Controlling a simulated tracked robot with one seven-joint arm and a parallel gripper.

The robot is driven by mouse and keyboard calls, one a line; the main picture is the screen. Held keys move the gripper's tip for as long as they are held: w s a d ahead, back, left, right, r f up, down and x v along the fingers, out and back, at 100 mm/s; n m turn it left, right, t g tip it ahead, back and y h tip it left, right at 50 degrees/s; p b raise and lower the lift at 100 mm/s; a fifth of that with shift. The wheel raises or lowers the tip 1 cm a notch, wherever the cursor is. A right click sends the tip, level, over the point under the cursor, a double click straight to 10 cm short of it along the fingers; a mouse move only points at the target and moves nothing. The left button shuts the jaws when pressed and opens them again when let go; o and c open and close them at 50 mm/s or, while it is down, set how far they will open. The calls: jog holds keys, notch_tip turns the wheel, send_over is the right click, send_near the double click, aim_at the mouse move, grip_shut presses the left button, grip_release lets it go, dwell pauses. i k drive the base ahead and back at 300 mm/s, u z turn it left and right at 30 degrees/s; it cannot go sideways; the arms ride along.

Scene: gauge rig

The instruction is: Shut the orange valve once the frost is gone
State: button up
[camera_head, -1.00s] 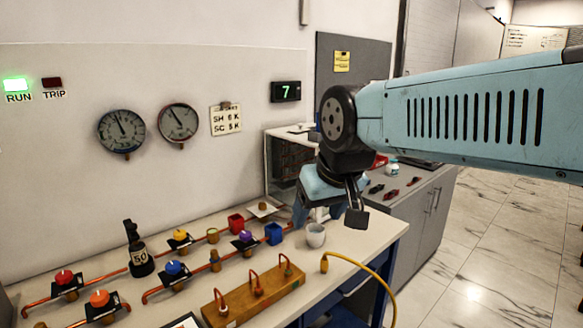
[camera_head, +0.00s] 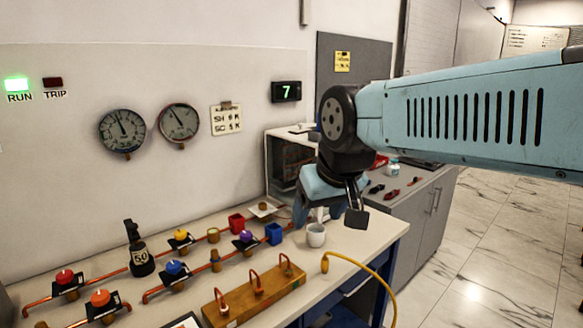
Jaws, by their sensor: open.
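The orange valve (camera_head: 101,299) sits on a black plate on a copper pipe at the front left of the bench. I cannot tell its open or shut setting. No frost is clear on the copper pipes (camera_head: 195,277) at this size. My gripper (camera_head: 329,214) hangs over the back right of the bench, by the white cup (camera_head: 316,235), well to the right of the valve. Its fingers are apart, and nothing shows between them.
Red (camera_head: 65,278), blue (camera_head: 174,268), yellow (camera_head: 181,236) and purple (camera_head: 246,237) knobs share the pipework. A black weight marked 50 (camera_head: 141,259) stands behind. A wooden block (camera_head: 254,294) and yellow hose (camera_head: 362,264) lie front right. The green RUN lamp (camera_head: 17,85) is lit; the display (camera_head: 286,91) reads 7.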

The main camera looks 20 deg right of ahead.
aim_at(101, 298)
jog(key=z, duration=1.9)
jog(key=i, duration=0.05)
jog(key=u, duration=3.1)
